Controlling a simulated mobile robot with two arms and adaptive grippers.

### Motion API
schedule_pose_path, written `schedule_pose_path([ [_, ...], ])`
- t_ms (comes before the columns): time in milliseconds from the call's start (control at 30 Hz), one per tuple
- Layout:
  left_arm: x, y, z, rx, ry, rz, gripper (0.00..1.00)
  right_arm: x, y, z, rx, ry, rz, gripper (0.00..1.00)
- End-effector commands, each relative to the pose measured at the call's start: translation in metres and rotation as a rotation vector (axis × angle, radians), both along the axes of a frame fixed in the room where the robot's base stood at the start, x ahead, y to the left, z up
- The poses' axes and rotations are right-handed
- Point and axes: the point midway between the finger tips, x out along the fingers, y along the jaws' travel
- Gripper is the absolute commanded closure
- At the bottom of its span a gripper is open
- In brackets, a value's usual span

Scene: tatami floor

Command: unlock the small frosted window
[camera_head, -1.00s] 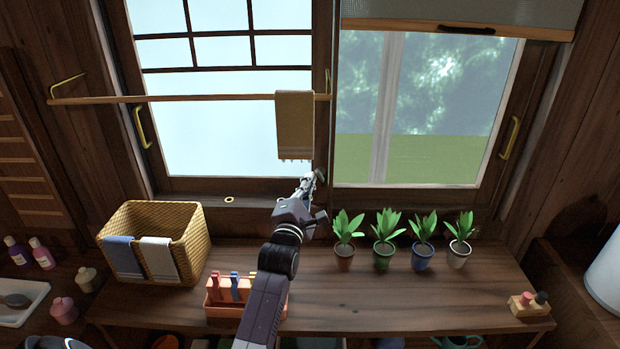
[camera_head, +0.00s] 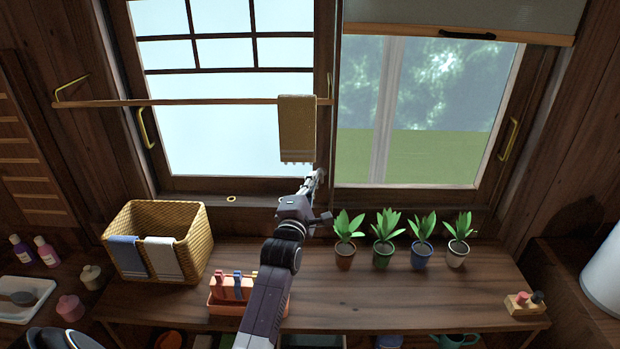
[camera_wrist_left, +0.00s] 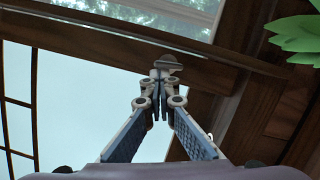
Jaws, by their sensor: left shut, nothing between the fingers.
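The frosted window (camera_head: 230,135) with dark grid bars fills the left half of the wall. A brass pull handle (camera_head: 144,128) is on its left frame. My left gripper (camera_head: 318,175) is at the lower middle where the two window frames meet, below the hanging towel. In the left wrist view the gripper (camera_wrist_left: 160,85) is shut with its fingertips together. A small grey knob-like piece (camera_wrist_left: 168,62) shows right at the tips; I cannot tell whether they touch it. A small brass ring (camera_head: 231,198) lies on the sill. My right gripper is not in view.
A wooden rod (camera_head: 200,102) crosses the frosted window with a tan towel (camera_head: 297,130) on it. Several potted plants (camera_head: 383,250) stand right of my arm. A wicker basket (camera_head: 190,235) and an orange peg box (camera_head: 217,296) stand left.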

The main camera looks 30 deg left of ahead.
Motion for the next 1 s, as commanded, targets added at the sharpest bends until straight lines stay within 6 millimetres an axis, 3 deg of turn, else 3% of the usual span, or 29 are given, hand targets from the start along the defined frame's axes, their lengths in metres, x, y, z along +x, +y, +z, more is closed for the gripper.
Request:
schedule_pose_path([
  [100, 0.001, -0.003, 0.008, 0.064, 0.04, -0.005, 1.0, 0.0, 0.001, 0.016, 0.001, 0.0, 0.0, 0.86],
  [400, 0.002, -0.006, 0.009, 0.215, 0.131, -0.007, 1.0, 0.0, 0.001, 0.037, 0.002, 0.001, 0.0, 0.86],
  [1000, 0.004, -0.008, 0.007, 0.285, 0.175, -0.01, 1.0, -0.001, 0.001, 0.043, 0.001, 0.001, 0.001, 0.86],
])
